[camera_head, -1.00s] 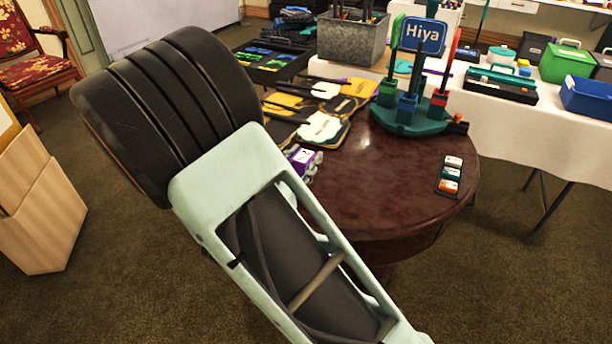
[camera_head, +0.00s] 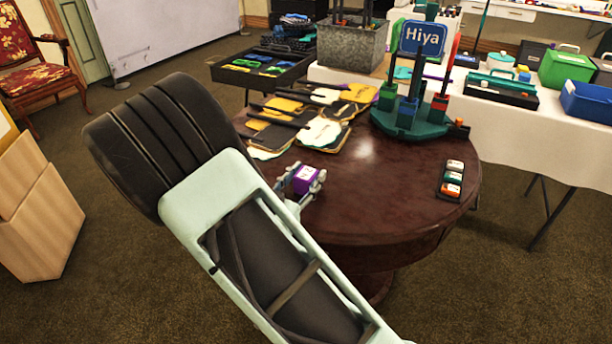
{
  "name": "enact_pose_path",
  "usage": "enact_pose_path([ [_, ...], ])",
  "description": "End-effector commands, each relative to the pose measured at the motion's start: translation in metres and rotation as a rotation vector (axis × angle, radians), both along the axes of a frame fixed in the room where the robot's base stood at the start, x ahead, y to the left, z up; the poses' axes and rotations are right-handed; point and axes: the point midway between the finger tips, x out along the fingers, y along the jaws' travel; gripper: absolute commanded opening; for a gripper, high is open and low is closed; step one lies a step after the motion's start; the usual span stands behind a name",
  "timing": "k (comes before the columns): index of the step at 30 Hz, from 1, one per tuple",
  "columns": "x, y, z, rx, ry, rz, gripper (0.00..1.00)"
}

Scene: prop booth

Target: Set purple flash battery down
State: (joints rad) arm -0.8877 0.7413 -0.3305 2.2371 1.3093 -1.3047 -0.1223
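The purple flash battery (camera_head: 307,180) is a small purple block with a white label, at the left part of the round dark wood table (camera_head: 372,205). My gripper (camera_head: 303,181) has its grey fingers on either side of the battery and appears shut on it. My arm hides most of the gripper's near side. I cannot tell whether the battery touches the tabletop.
A teal stand with a "Hiya" sign (camera_head: 422,38) stands at the back. Clapper-like boards (camera_head: 328,132) lie back left. The table's middle and front are clear.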

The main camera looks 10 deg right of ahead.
Motion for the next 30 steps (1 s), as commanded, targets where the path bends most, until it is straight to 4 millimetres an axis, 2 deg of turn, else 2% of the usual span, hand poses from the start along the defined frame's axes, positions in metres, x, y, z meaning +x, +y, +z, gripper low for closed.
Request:
enact_pose_path([
  [3, 0.000, 0.000, 0.000, 0.000, 0.000, 0.000, 0.51],
  [14, -0.001, 0.002, 0.006, 0.000, 0.000, 0.001, 0.51],
  [30, -0.085, 0.063, 0.006, -0.001, 0.001, 0.002, 0.51],
])
